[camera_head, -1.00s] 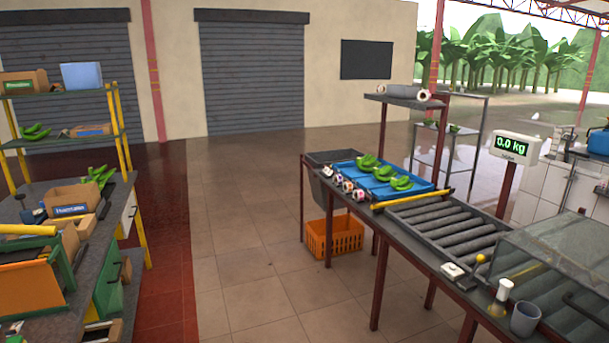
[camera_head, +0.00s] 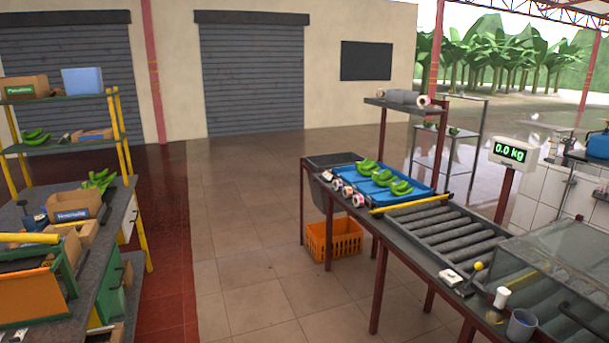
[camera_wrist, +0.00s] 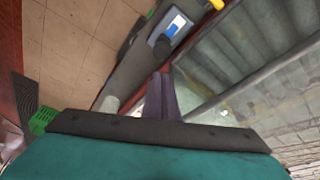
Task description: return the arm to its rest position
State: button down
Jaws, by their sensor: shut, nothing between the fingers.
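My gripper (camera_wrist: 160,95) shows in the wrist view, its two dark purplish fingers together with nothing between them. The fingers point at the edge of a work table, near a small device with a blue and white face (camera_wrist: 174,27). They appear apart from it, though the exact height is hard to tell. My arm and gripper do not show in the head view.
In the head view, a roller table (camera_head: 448,240) bears a blue tray (camera_head: 419,195) with green bananas (camera_head: 375,173). A clear cover (camera_head: 560,255) and grey cup (camera_head: 521,325) are at right. An orange crate (camera_head: 334,240) stands below. The tiled floor (camera_head: 240,240) is clear.

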jog(key=shift+w, duration=0.1)
jog(key=w+a+f+n+t, duration=0.1)
jog(key=w+a+f+n, duration=0.6)
jog(key=w+a, duration=0.55)
jog(key=w+a+f+n+t, duration=0.1)
jog(key=w+a+f+n, duration=0.3)
jog(key=w+a+f, duration=0.6)
jog(key=w+a+f+n+y, duration=0.1)
jog(key=w+a+f+n, duration=0.2)
jog(key=a, duration=0.8)
jog(key=w+a+f+n, duration=0.3)
jog(key=a+f+n, duration=0.1)
jog(key=a, duration=0.6)
jog(key=w+a+f+n+y, duration=0.1)
jog(key=w+a+f+n, duration=0.25)
jog(key=a, duration=0.75)
jog(key=s+a+f+n, duration=0.1)
jog(key=a+f+n, duration=0.1)
jog(key=a, duration=0.4)
jog(key=s+a+f+n, duration=0.2)
jog(key=a, duration=0.5)
jog(key=s+f+g+b, duration=0.4)
jog(key=s+f+g, duration=0.1)
jog(key=s+f, duration=1.7)
jog(key=s, duration=0.3)
jog(key=shift+s+d+f+g+y+b, duration=0.2)
jog(key=shift+s+d+g+y+b, duration=0.1)
jog(key=shift+s, duration=0.1)
